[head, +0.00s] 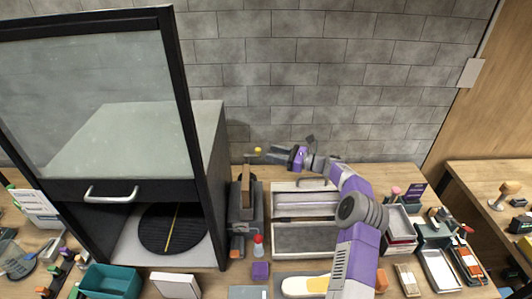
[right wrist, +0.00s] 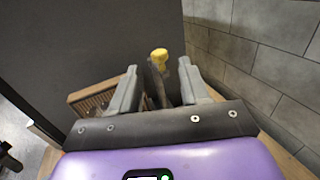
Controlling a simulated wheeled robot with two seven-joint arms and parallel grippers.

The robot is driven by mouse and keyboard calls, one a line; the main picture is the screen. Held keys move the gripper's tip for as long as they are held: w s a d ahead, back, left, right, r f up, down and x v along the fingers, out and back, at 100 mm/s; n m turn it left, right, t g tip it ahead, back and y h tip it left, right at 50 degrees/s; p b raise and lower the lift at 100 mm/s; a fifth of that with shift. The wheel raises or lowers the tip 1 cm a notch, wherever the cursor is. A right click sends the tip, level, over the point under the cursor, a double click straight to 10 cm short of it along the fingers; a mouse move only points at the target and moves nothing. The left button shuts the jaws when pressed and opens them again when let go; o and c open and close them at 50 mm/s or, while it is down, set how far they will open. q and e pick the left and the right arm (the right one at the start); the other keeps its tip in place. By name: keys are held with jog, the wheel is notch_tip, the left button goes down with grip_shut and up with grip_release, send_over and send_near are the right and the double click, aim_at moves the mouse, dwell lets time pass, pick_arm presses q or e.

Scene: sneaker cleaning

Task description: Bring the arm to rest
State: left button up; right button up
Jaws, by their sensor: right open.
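My right arm reaches up over the workbench from the bottom of the head view. Its gripper (head: 268,154) is above and behind the dark grey machine (head: 244,222), near the back wall. The jaws are open in the right wrist view (right wrist: 160,85). A yellow knob (head: 258,150) shows by the fingertips; in the right wrist view it sits on a dark stalk (right wrist: 158,54) between the two fingers. I cannot tell whether any finger touches it. My left arm and gripper are not in view.
A tall black-framed cabinet (head: 189,130) with a glass front stands close left of my right gripper. A grey brick wall (head: 330,60) is behind. A wooden tray (head: 282,188), a teal bin (head: 110,281) and a metal tray (head: 438,270) crowd the bench.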

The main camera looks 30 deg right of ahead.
jog(key=shift+s+d, duration=0.2)
jog(key=shift+s, duration=0.1)
jog(key=shift+r, duration=0.1)
